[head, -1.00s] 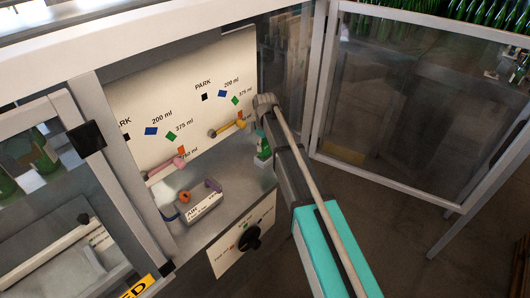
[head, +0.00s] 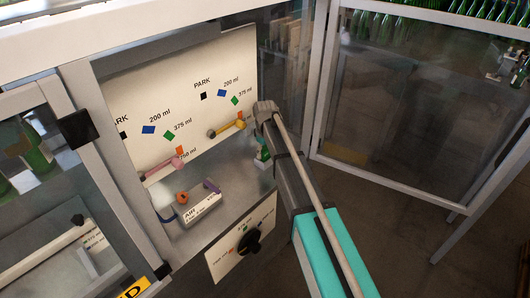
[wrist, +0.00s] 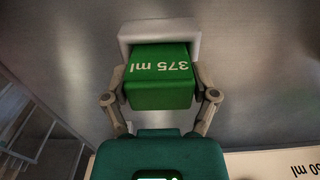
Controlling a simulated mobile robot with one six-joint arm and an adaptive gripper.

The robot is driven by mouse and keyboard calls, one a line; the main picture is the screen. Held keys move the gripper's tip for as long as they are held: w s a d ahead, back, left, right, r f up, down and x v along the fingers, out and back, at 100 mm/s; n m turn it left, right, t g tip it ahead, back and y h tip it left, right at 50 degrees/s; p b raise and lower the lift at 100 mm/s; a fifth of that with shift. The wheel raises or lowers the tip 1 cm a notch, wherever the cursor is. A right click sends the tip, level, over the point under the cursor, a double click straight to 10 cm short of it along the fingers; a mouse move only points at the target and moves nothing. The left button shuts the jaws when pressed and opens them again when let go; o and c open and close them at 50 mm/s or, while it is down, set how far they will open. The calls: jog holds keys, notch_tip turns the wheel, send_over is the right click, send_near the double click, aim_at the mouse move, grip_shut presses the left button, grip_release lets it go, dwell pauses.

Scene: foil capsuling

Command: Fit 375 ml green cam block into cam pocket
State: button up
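The green cam block (wrist: 158,88), marked 375 ml, sits between the two fingers of my gripper (wrist: 163,72) in the wrist view. The fingers press on its left and right sides. Its far end meets a pale, square-edged pocket (wrist: 160,32), whose rim frames it at the top and upper sides. How deep the block sits in the pocket cannot be told. In the head view my arm covers most of the gripper; a small patch of green and white (head: 262,158) shows beside it, inside the machine bay.
A cream panel (head: 180,100) with coloured size marks and pink and yellow levers stands behind the bay. A label block (head: 202,208) with orange and purple knobs lies on the metal floor. A black dial (head: 249,242) is at the front. Glazed door frames flank my arm.

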aim_at(266, 148)
jog(key=shift+o, duration=0.9)
jog(key=shift+r, duration=0.2)
notch_tip(266, 148, up, 12)
jog(key=p, duration=1.2)
jog(key=shift+d, duration=0.1)
dwell(0.3)
jog(key=s+d+m, duration=1)
jog(key=s+d, duration=1.2)
jog(key=s, duration=0.4)
jog(key=shift+d, duration=0.35)
